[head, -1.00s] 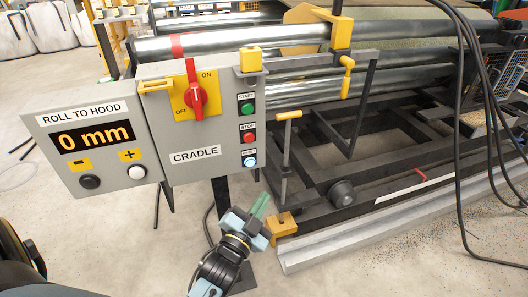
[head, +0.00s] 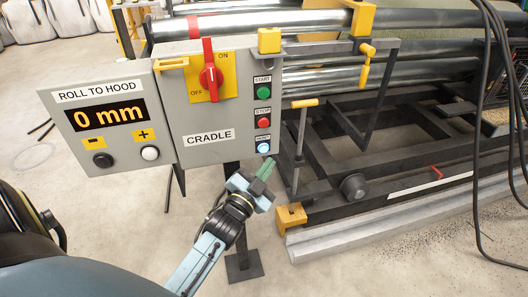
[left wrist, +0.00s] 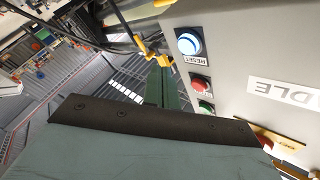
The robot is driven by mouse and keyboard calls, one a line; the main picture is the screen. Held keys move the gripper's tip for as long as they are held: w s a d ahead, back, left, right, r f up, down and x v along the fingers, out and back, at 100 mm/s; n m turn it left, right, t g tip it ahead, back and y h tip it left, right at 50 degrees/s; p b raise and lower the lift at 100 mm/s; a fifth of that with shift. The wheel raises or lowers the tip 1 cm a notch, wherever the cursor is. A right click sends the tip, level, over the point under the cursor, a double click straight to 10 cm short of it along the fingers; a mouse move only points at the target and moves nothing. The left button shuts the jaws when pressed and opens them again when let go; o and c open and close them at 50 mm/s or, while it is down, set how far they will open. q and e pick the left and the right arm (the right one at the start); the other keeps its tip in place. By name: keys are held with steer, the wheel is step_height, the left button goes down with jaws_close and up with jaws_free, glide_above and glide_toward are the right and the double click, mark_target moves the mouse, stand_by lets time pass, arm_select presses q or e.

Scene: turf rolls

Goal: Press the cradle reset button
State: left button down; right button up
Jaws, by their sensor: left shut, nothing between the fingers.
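The blue-white lit reset button (head: 264,148) is the lowest of the buttons on the grey CRADLE panel (head: 190,120). In the left wrist view the reset button (left wrist: 188,43) shows clearly, with its RESET label beside it. My left gripper (head: 266,168) is shut and empty, its green fingers just below the reset button. In the left wrist view the fingers (left wrist: 160,88) are seen beside the panel face, apart from the button. The red stop button (head: 264,123) and green start button (head: 264,92) sit above reset. My right gripper is not in view.
A red rotary switch (head: 209,77) points up toward ON. The ROLL TO HOOD display (head: 107,115) reads 0 mm. A yellow-handled lever (head: 304,103) stands right of the panel, in front of the dark frame and metal rollers. Black cables (head: 511,110) hang at the right.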

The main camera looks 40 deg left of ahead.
mark_target(269, 148)
arm_select(q)
steer(key=shift+w+a, duration=0.85)
steer(key=shift+a, duration=0.15)
stand_by(1.4)
steer(key=shift+w+a, duration=0.25)
steer(key=shift+a, duration=0.05)
steer(key=shift+w+a, duration=0.3)
steer(key=shift+a, duration=0.05)
stand_by(0.7)
stand_by(0.3)
steer(key=shift+s+d+p, duration=0.55)
steer(key=shift+s+d, duration=0.05)
steer(key=shift+d, duration=0.05)
